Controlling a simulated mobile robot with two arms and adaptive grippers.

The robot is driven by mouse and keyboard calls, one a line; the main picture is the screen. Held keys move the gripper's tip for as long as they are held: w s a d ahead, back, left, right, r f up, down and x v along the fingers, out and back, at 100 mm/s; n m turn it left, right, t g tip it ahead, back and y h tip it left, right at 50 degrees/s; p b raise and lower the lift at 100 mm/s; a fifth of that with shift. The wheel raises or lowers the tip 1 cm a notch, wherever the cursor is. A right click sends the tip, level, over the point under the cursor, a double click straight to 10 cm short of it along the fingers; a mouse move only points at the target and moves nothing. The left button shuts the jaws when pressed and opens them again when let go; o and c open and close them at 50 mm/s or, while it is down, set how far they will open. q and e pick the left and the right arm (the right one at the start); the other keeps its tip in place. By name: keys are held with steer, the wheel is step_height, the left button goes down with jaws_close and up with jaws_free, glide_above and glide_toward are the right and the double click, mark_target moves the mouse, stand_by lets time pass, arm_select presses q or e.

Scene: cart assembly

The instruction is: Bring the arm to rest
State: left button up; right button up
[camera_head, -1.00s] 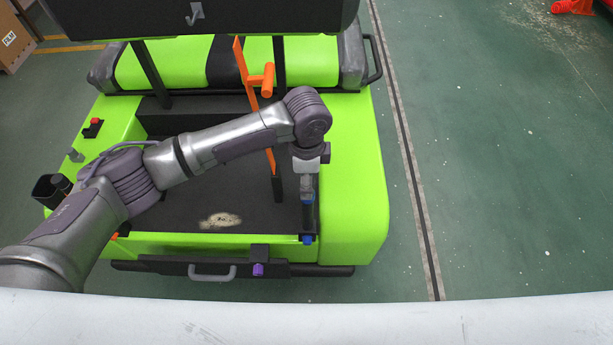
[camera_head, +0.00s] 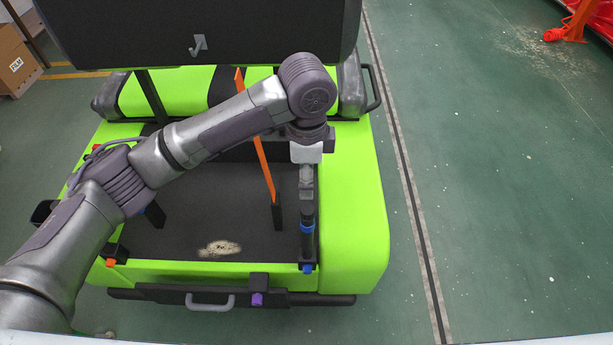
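My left arm reaches in from the left over a green cart (camera_head: 352,210). Its wrist is bent down near the cart's right side. My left gripper (camera_head: 306,190) points down, just above a black post with blue bands (camera_head: 306,228) at the front right of the cart floor. From this angle I cannot tell whether the fingers touch the post or are apart or closed. An orange lever (camera_head: 262,165) stands left of the gripper, its upper part partly hidden behind my arm. My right gripper is not in view.
A dark panel with a hook (camera_head: 200,45) stands at the top. The cart's front has a grey handle (camera_head: 210,303) and a purple knob (camera_head: 257,299). Cardboard boxes (camera_head: 18,65) are at far left. Green floor (camera_head: 500,200) is open on the right, with red-orange equipment (camera_head: 572,25) beyond.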

arm_select(q)
steer(key=s+d+f+n+t+h, duration=0.1)
steer(key=s+d+f+n+h, duration=0.1)
steer(key=s+f+n+h, duration=0.45)
steer(key=s+a+f+n+t+y, duration=0.1)
steer(key=s+a+f+n+y, duration=0.3)
steer(key=s+a, duration=0.5)
steer(key=s+a+f+n+t+y, duration=0.2)
steer(key=s+a+f+n, duration=0.3)
steer(key=a, duration=0.8)
step_height(320, 180, down, 31)
steer(key=s+g+b, duration=0.2)
steer(key=b, duration=0.4)
steer(key=s+a+f+g+b, duration=0.1)
steer(key=s+a+f+b, duration=0.2)
steer(key=s+f, duration=1.3)
step_height(320, 180, down, 4)
steer(key=shift+s+a+f+b, duration=0.15)
steer(key=shift+s+f+b, duration=0.15)
steer(key=shift+b, duration=0.2)
